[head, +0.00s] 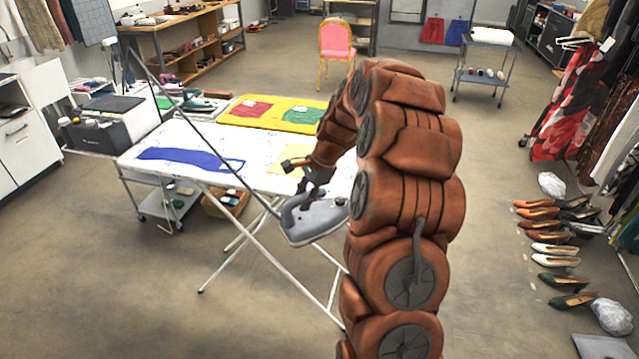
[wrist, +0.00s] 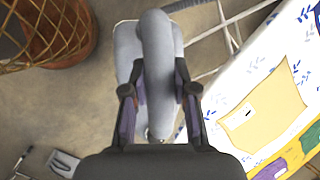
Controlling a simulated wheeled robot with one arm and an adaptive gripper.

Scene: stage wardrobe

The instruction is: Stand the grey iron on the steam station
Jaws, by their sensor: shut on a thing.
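The grey iron (head: 318,222) hangs beside the near edge of the ironing board (head: 190,137), its soleplate side partly hidden by my arm. My gripper (head: 316,190) is shut on its handle. In the wrist view, the iron's grey handle (wrist: 157,45) lies between the two fingers of my gripper (wrist: 159,92). A thin cord runs from the iron up to a pole at the left. The likely steam station (head: 112,118), a grey and black box with a dark top, stands left of the board; its top looks free of an iron.
A wicker basket (head: 226,204) sits below. Shoes (head: 555,250) line the floor at right. Open floor surrounds the board's near side.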

